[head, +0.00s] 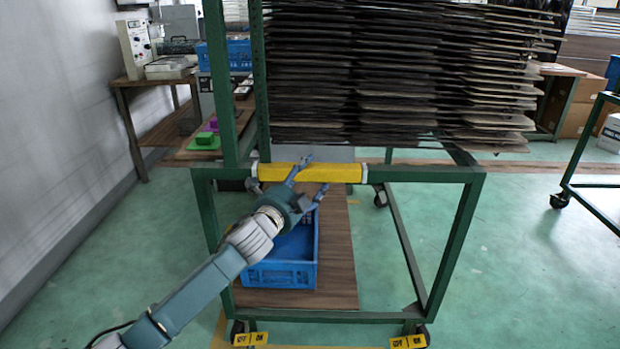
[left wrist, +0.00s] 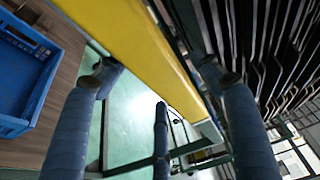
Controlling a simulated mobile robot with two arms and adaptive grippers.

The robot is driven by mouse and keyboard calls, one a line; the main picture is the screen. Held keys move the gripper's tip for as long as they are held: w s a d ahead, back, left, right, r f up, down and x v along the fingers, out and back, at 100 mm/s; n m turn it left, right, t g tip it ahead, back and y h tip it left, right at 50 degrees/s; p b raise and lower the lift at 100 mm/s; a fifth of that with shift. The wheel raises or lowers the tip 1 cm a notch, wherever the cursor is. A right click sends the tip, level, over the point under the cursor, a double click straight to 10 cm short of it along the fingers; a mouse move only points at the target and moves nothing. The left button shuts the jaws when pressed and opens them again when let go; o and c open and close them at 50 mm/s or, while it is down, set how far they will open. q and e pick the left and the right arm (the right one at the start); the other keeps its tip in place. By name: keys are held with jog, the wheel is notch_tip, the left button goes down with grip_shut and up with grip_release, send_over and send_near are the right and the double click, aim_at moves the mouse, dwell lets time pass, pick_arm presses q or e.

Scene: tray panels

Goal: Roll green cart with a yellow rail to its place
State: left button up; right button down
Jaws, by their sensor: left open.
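The green cart (head: 462,235) stands ahead of me, a metal frame on casters with a yellow rail (head: 335,173) across its near side. The rail also crosses the left wrist view diagonally (left wrist: 140,45). My left gripper (head: 312,177) is open at the rail's middle, with one finger reaching over its top edge and another near its lower edge. In the left wrist view the open fingers (left wrist: 160,75) lie to either side of the rail; I cannot tell whether they touch it. My right gripper is not in view.
The cart carries a tall stack of dark panels (head: 400,75). A blue crate (head: 282,276) sits on its lower wooden shelf (head: 338,265). A wall (head: 50,120) and side tables stand left. Another green frame (head: 590,160) is at right, with open green floor (head: 500,270) between.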

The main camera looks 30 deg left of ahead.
pick_arm(q)
jog(key=shift+w+a, duration=0.1)
jog(key=shift+w, duration=0.7)
grip_shut()
